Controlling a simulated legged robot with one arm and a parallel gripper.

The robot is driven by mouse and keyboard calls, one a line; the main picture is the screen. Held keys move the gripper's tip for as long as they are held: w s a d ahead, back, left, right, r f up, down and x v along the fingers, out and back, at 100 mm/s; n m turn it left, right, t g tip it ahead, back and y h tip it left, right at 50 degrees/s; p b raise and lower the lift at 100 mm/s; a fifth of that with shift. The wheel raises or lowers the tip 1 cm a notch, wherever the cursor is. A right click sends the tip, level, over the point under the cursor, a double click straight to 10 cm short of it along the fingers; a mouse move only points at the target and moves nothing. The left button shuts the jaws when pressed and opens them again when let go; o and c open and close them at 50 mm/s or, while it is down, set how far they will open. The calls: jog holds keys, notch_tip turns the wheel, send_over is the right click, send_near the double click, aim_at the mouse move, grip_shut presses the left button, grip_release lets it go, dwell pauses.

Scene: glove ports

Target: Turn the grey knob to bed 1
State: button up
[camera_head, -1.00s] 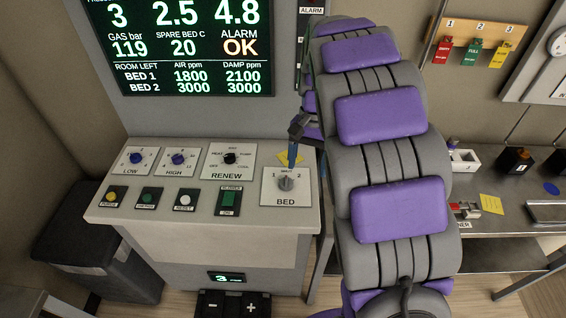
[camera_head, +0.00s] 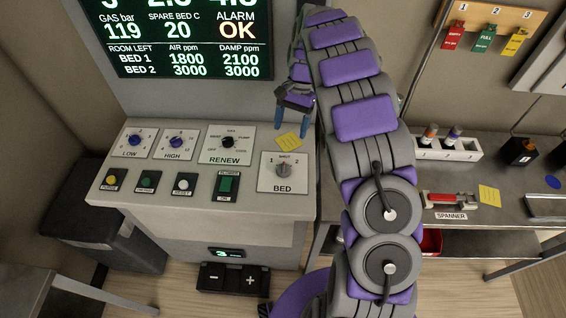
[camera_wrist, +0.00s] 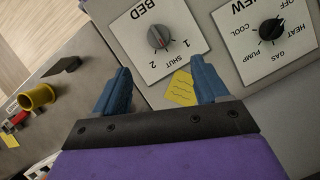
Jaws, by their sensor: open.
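The grey knob (camera_head: 284,170) sits on the white BED plate (camera_head: 270,185) at the right of the sloped console, with 1 at left, SHUT at top and 2 at right. It also shows in the wrist view (camera_wrist: 158,37), upside down, on its plate (camera_wrist: 140,25). I cannot tell surely which mark its pointer faces. My gripper (camera_head: 291,125) is open and empty, behind and above the plate, apart from the knob. In the wrist view its two blue fingers (camera_wrist: 162,72) are spread, with the knob beyond the gap between them.
The RENEW knob (camera_head: 227,142) and a green switch (camera_head: 228,184) lie left of the plate. A yellow note (camera_head: 289,142) lies behind it. The screen (camera_head: 180,40) reads BED 1 1800 and 2100. A metal bench (camera_head: 470,222) with a spanner stands at right.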

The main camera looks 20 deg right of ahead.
aim_at(283, 166)
jog(key=b+x, duration=0.1)
jog(key=x, duration=1.3)
jog(key=shift+d+b, duration=0.15)
jog(key=shift+b, duration=0.15)
jog(key=shift+d, duration=0.1)
jog(key=c, duration=1)
jog(key=shift+c, duration=0.2)
jog(key=shift+r+n, duration=0.1)
jog(key=shift+n, duration=0.3)
jog(key=n+p, duration=0.1)
jog(key=n+h, duration=0.1)
jog(key=shift+w+a+r+n+g+p, duration=0.15)
jog(key=shift+a+n+g+p, duration=0.1)
jog(key=shift+n+g+p, duration=0.15)
jog(key=n+h+p, duration=0.2)
jog(key=n, duration=0.3)
jog(key=shift+a, duration=0.15)
